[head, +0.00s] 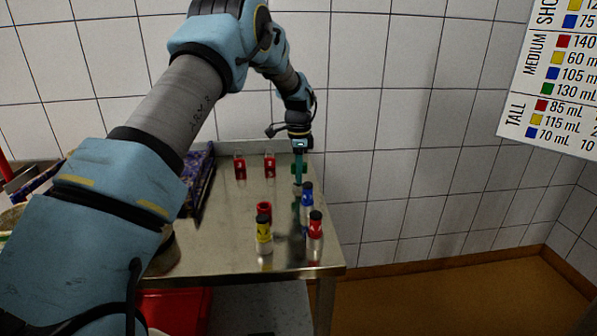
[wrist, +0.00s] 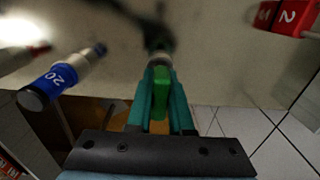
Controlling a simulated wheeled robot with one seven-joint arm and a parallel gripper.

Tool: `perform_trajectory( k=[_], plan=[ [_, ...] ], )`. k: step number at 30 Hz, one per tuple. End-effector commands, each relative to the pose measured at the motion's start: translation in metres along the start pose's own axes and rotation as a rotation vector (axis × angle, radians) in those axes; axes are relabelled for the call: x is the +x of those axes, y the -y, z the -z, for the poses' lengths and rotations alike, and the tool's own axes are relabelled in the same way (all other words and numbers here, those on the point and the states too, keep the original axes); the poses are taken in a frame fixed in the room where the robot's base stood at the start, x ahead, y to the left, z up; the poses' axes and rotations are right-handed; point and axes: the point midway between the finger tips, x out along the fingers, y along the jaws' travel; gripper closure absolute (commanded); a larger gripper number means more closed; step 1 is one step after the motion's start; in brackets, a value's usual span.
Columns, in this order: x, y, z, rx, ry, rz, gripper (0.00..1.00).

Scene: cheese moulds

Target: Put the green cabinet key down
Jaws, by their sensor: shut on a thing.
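The green cabinet key (wrist: 160,85) is between the two teal fingers of my gripper (wrist: 158,92) in the wrist view. My gripper is shut on its green body. The far end of the key is dark and blurred, so I cannot tell whether it touches the table. In the head view my gripper (head: 299,170) points down at the right edge of the steel table (head: 225,255), with a bit of green showing at the fingers.
Two red numbered blocks (head: 270,166) stand behind. The table's middle left is clear.

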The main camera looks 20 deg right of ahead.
Motion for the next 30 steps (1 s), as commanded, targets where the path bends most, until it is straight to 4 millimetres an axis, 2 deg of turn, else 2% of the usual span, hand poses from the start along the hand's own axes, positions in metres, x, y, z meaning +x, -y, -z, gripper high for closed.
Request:
perform_trajectory(
  k=[10, 11, 19, 26, 30],
  plan=[
    [0.005, 0.000, 0.000, 0.000, 0.000, 0.001, 1.00],
    [0.005, 0.000, 0.000, -0.001, 0.000, 0.001, 0.80],
    [0.004, 0.001, 0.000, -0.001, 0.000, 0.001, 0.51],
    [0.003, 0.001, 0.000, 0.000, 0.000, 0.002, 0.51],
    [-0.005, 0.001, 0.000, -0.001, -0.001, 0.004, 0.51]
  ],
)
